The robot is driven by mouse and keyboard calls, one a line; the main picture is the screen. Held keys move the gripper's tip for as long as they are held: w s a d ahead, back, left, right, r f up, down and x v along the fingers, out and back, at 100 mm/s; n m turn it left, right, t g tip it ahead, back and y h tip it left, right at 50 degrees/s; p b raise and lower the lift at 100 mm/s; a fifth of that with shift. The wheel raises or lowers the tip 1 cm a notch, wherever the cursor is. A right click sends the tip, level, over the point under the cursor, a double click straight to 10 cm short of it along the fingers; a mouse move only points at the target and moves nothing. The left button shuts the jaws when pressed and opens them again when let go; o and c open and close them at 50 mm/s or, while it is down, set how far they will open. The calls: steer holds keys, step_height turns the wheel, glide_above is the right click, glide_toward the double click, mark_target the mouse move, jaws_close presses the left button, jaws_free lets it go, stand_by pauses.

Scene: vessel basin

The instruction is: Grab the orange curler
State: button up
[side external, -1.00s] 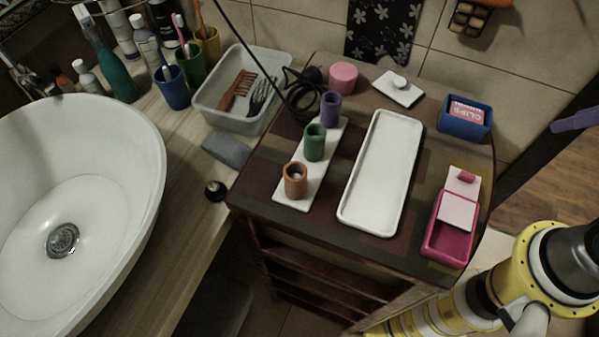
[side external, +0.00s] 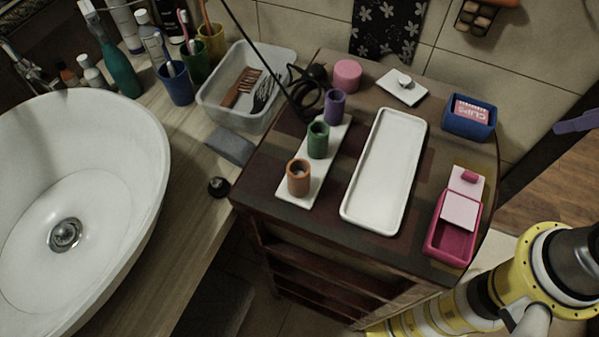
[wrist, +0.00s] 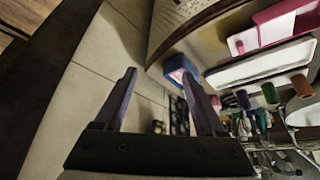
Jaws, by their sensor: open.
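The orange curler (side external: 299,179) is a short hollow tube standing upright at the near end of a white strip (side external: 312,187) on the dark cabinet top. A green curler (side external: 318,141) and a purple curler (side external: 335,106) stand behind it on the strip. In the wrist view the orange curler (wrist: 302,87) is at the far right. My gripper (wrist: 159,75) is open and empty, with two purple fingers, well away from the curlers. In the side view only a purple finger part (side external: 576,122) shows at the right edge.
A long white tray (side external: 365,208) lies right of the curlers. A blue clips box (side external: 470,128), a pink box (side external: 451,244), a pink cylinder (side external: 347,75) and a black cable (side external: 309,96) share the cabinet top. A basin (side external: 130,205) and grey bin (side external: 212,105) are left.

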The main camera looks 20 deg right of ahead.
steer(key=shift+s, duration=0.1)
steer(key=w+a+r+n+g, duration=0.1)
steer(key=w+r+n, duration=0.15)
steer(key=r, duration=0.25)
steer(key=w+a+r+n, duration=0.1)
steer(key=w+a+r, duration=0.15)
steer(key=r, duration=0.25)
steer(key=w+a+r+n+g+y, duration=0.1)
steer(key=w+a+r+n, duration=0.2)
steer(key=w+a, duration=0.2)
steer(key=n+g+h, duration=0.1)
steer(key=n+g, duration=0.3)
steer(key=n, duration=0.4)
glide_above(298, 175)
step_height(298, 175, down, 9)
step_height(298, 175, down, 13)
steer(key=shift+d+f, duration=0.1)
jaws_close()
